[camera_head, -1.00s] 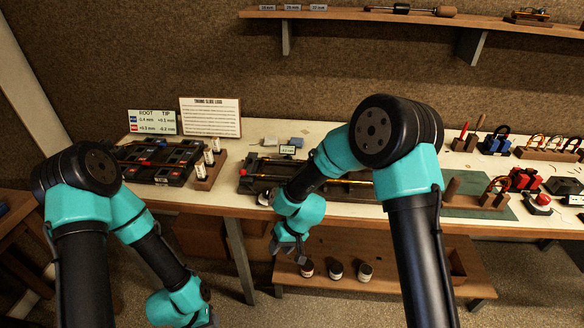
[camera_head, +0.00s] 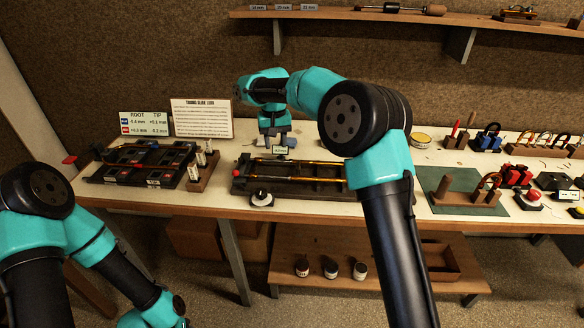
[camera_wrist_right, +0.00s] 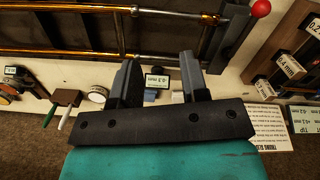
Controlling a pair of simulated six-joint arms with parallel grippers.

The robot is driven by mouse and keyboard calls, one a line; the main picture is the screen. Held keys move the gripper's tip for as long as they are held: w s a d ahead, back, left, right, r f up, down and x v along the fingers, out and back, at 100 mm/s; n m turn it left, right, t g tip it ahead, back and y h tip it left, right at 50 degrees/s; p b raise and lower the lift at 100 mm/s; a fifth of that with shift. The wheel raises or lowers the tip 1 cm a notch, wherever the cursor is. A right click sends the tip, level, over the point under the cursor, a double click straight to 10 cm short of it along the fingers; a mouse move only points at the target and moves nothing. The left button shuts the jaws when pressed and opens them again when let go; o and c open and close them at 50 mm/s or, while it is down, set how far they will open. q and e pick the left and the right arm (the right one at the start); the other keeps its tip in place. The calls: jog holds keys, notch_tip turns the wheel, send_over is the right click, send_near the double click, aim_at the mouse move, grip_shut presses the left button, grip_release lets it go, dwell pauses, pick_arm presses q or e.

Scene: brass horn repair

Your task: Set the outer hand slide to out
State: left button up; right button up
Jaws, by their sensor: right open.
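The brass slide (camera_head: 305,161) lies in a dark fixture (camera_head: 293,188) on the bench, its long tubes running left to right. I cannot tell the outer hand slide from the inner tubes. The brass tubes also cross the top of the right wrist view (camera_wrist_right: 60,49). My right gripper (camera_head: 275,142) points down behind the fixture, near a small readout (camera_head: 280,151). In the right wrist view the gripper (camera_wrist_right: 158,60) has its two fingers apart with nothing between them, beside the tubes. My right arm hides the right part of the fixture. My left gripper is out of view.
A red ball (camera_head: 236,173) marks the fixture's left end, with a dial (camera_head: 262,198) in front. A green mat (camera_head: 440,205) and horn parts lie right. A shelf (camera_head: 380,17) hangs above.

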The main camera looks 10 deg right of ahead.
aim_at(297, 170)
jog(key=w+d+r+m+h, duration=0.1)
jog(key=d+r+m+h, duration=0.1)
jog(key=d+r+m, duration=0.1)
jog(key=shift+w+d+r, duration=0.4)
jog(key=shift+d+r, duration=0.1)
jog(key=shift+r, duration=0.4)
jog(key=shift+f, duration=0.1)
jog(key=d+f, duration=0.1)
jog(key=f, duration=0.4)
jog(key=d+f, duration=0.1)
jog(key=f, duration=0.5)
jog(key=s+d+f, duration=0.1)
jog(key=f, duration=0.5)
jog(key=shift+d, duration=0.15)
jog(key=shift+c, duration=0.2)
grip_shut()
